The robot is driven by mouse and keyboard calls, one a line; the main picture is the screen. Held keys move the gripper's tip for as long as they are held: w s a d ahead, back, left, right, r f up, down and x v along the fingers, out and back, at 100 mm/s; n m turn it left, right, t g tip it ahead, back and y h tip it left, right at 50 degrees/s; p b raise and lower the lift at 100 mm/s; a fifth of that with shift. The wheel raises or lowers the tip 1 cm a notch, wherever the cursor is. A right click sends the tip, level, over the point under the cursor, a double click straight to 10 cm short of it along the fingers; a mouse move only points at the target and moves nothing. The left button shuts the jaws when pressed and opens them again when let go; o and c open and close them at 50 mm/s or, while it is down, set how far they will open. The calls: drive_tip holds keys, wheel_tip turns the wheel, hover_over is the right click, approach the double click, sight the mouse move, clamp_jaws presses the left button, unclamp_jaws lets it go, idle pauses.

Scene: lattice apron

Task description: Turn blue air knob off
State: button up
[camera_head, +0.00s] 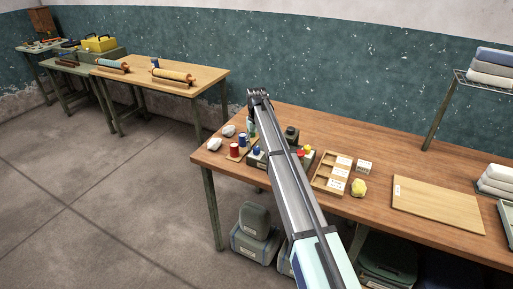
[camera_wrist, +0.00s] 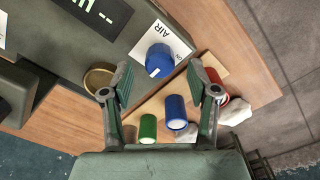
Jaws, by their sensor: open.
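The blue air knob (camera_wrist: 160,58) sits on the dark grey-green box (camera_wrist: 105,42) in the wrist view, next to a white label reading AIR. A short white mark shows on the knob's lower left edge. My gripper (camera_wrist: 160,76) is open and empty, with its two fingers apart on either side of the knob in the picture. I cannot tell how far the fingertips are above it. In the head view my gripper (camera_head: 259,93) is at the far end of my arm, which hides part of the box; a small blue knob (camera_head: 256,150) shows left of my arm.
Green (camera_wrist: 148,128), blue (camera_wrist: 177,112) and red spools (camera_wrist: 212,92) stand close to the box, with white lumps (camera_wrist: 235,112) beside them. A brass round piece (camera_wrist: 98,78) is at the box's side. A wooden tray (camera_head: 327,184) and board (camera_head: 437,207) lie to the right.

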sight(257, 148)
wheel_tip(257, 148, up, 10)
idle(0.4)
